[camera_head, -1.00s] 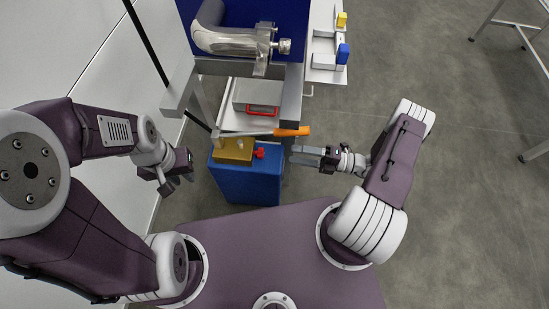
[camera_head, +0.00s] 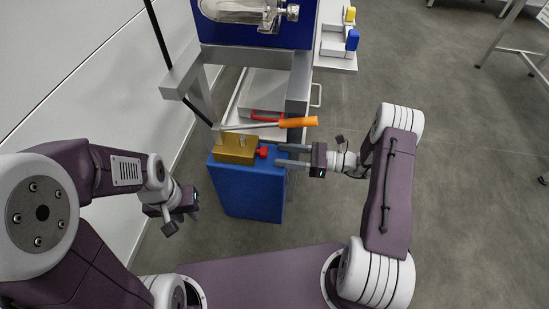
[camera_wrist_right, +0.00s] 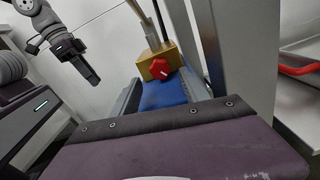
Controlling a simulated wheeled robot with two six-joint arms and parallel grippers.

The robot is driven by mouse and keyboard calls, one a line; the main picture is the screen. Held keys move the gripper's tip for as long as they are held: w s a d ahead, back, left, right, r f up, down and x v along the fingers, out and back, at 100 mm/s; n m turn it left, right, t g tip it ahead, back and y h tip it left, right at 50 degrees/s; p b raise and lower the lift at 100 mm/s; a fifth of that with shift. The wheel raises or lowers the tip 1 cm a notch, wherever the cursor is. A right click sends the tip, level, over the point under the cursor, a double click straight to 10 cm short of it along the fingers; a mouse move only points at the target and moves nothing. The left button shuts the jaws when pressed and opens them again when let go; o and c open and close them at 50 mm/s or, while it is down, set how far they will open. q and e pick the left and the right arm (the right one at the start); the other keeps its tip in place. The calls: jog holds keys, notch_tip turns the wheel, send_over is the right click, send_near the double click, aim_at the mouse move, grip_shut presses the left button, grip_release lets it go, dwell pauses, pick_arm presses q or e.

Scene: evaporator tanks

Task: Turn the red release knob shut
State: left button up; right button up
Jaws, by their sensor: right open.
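The red release knob (camera_head: 263,152) sits on the right side of a brass block (camera_head: 235,146) on top of a blue tank (camera_head: 245,192). In the right wrist view the red knob (camera_wrist_right: 158,68) is lobed and faces the camera, on the brass block (camera_wrist_right: 172,55). My right gripper (camera_head: 278,156) is open, its two fingers pointing left at the knob from just right of it. A small gap seems to separate the fingertips from the knob. My left gripper (camera_head: 182,216) hangs left of the blue tank, away from the knob; its jaw opening is unclear.
A lever with an orange handle (camera_head: 298,122) extends right, just above the knob. A steel frame (camera_head: 300,82) and a grey box with a red handle (camera_head: 266,115) stand behind. A white wall is on the left; open floor (camera_head: 450,180) is on the right.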

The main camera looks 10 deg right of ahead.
aim_at(267, 153)
jog(key=b+x, duration=0.1)
jog(key=x, duration=0.1)
jog(key=shift+w+a+f, duration=0.15)
jog(key=shift+a, duration=0.2)
jog(key=shift+w+a, duration=0.1)
jog(key=shift+a, duration=0.25)
pick_arm(q)
jog(key=shift+f, duration=0.9)
